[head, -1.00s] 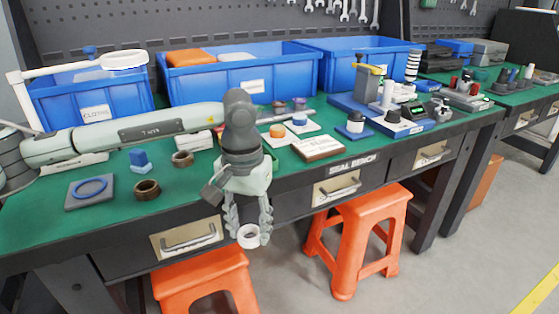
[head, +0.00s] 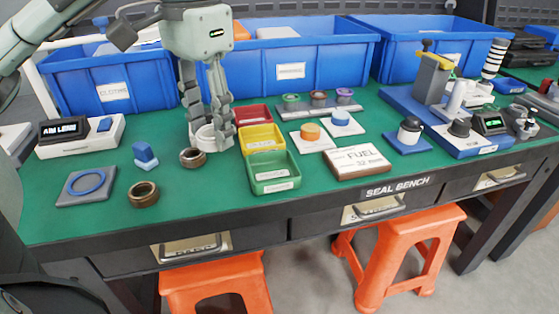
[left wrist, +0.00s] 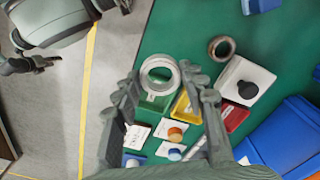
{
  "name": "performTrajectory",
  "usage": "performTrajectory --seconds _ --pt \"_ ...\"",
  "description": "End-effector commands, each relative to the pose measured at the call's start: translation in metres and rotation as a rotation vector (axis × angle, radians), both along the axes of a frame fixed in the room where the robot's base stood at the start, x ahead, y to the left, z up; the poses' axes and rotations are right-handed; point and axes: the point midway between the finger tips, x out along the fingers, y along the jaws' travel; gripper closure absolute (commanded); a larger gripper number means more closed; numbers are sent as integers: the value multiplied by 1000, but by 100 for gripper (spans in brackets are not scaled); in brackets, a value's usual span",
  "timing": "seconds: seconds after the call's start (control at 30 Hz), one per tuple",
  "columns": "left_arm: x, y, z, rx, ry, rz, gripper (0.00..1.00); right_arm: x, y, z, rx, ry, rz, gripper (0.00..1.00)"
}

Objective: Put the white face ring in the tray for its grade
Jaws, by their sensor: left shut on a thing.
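My left gripper (head: 207,122) points down in the head view and is shut on the white face ring (head: 207,140). The ring hangs at the fingertips, just left of the trays in that view. In the left wrist view the ring (left wrist: 146,80) sits between the fingers (left wrist: 163,85) and overlaps the green tray (left wrist: 153,106). Three grade trays stand in a row: red (head: 253,115), yellow (head: 262,138) and green (head: 274,172). Their labels are too small to read. A dark, finger-like end that may be my right gripper (left wrist: 28,65) shows at the left wrist view's left edge.
Brown rings (head: 144,195), a blue block (head: 145,155) and a grey plate with a blue ring (head: 87,187) lie left. A white boxed device (head: 80,136) stands behind them. Blue bins (head: 300,62) line the back.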

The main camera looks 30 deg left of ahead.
Motion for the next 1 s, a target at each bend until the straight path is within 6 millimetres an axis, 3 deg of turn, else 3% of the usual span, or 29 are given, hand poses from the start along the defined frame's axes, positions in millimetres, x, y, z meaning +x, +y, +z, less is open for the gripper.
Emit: performTrajectory --seconds 0.03,0.13,0.4,0.57,0.83,1.0 --pt "11 -7 -12 -2 2 -6 86 5 -1 7 -6 -17 0 56" --pt "31 -18 -23 -3 3 -5 86 5 -2 23 -13 -21 0 56" --pt "76 -40 -50 -1 2 0 86 5 -1 18 -9 -16 1 56" --pt "85 -45 -59 0 0 1 86 6 -1 14 -7 -16 0 56" --pt "85 -44 -94 0 1 3 86 7 -1 11 -5 -17 0 56" --pt "85 -44 -99 0 -1 3 86 6 -1 6 -4 -15 0 56"
